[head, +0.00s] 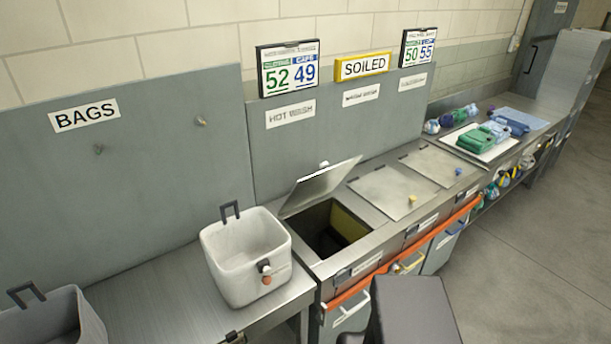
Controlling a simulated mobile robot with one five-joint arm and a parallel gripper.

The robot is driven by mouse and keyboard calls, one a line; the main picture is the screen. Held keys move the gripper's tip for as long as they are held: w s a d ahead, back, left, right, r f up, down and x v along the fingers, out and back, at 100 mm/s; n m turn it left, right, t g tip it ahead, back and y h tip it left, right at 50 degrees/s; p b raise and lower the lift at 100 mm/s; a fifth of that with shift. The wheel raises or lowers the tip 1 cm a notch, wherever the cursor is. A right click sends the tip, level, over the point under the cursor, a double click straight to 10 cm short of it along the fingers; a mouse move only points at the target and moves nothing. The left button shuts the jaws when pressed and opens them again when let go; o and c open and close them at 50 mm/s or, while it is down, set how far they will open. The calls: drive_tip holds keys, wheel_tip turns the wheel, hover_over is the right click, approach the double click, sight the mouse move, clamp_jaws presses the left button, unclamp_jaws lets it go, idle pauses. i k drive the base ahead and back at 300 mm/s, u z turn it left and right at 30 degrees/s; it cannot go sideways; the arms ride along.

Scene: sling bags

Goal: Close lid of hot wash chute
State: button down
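The hot wash chute (322,262) is the square opening in the steel counter below the HOT WASH label (290,114). Its grey metal lid (318,187) is raised and tilted up from the back edge of the opening. A small pale knob (324,164) shows at the lid's upper edge. The opening is uncovered, with a yellowish inner wall (350,224) and a dark inside. My gripper is not in view, and nothing is seen touching the lid.
A white sling bag (246,255) stands left of the opening, close to it. A grey bag (50,320) is at the lower left. Two closed lids (385,190) (440,165) lie to the right. An orange rail (400,255) runs along the counter front.

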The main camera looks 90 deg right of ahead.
sight(319, 185)
drive_tip(key=k, duration=0.85)
drive_tip(key=z, duration=0.1)
